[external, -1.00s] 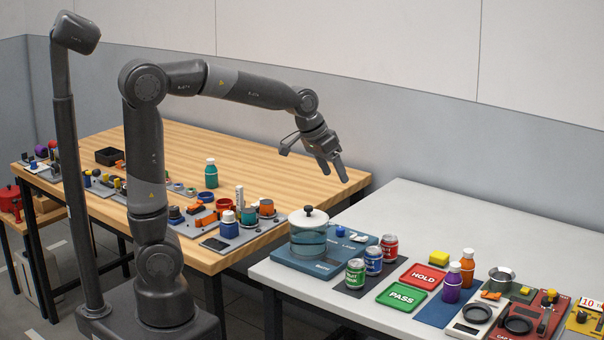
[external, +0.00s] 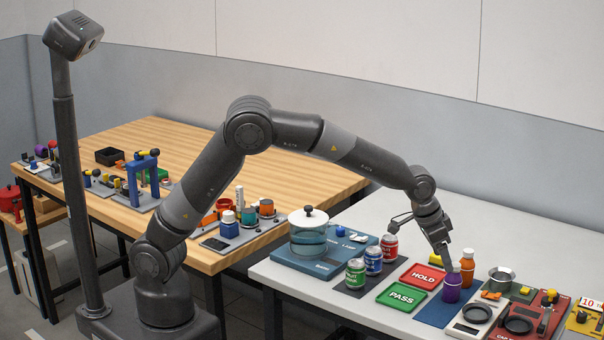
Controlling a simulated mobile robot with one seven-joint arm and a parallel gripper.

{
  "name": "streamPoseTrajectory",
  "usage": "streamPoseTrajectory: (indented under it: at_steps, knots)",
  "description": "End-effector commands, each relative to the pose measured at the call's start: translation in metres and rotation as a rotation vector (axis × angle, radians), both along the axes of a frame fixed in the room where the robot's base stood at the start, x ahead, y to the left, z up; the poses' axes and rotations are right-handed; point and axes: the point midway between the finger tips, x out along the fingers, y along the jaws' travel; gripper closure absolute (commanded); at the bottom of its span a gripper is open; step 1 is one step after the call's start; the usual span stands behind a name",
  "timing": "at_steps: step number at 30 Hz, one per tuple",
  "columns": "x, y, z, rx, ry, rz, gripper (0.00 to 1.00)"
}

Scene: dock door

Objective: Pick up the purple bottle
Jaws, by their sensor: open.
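The purple bottle (external: 452,291) with a pale cap stands upright on the blue mat (external: 432,311) on the grey table. My gripper (external: 449,262) is open and points down, with its fingers at the level of the bottle's cap. The fingers overlap each other in this view, so I cannot tell whether they are around the cap, touching it or just behind it.
An orange bottle (external: 467,267) stands close behind and to the right of the purple one. Red HOLD (external: 422,277) and green PASS (external: 401,297) plates lie left. The table's back is clear.

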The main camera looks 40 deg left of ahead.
Motion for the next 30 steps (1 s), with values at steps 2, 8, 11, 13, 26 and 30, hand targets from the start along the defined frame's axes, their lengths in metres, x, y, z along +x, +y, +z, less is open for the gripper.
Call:
streamPoseTrajectory:
  at_steps: [2, 8, 11, 13, 26, 30]
  knots:
    - [0.004, -0.004, -0.013, 0.002, 0.001, 0.002, 0.32]
    - [0.008, -0.008, -0.028, -0.001, 0.001, 0.002, 0.32]
    - [0.01, -0.011, -0.035, 0.0, 0.0, 0.002, 0.32]
    - [0.011, -0.016, -0.043, 0.002, 0.0, 0.002, 0.32]
    - [0.019, -0.029, -0.075, -0.001, 0.0, 0.002, 0.32]
    - [0.019, -0.029, -0.075, -0.001, 0.0, 0.002, 0.33]
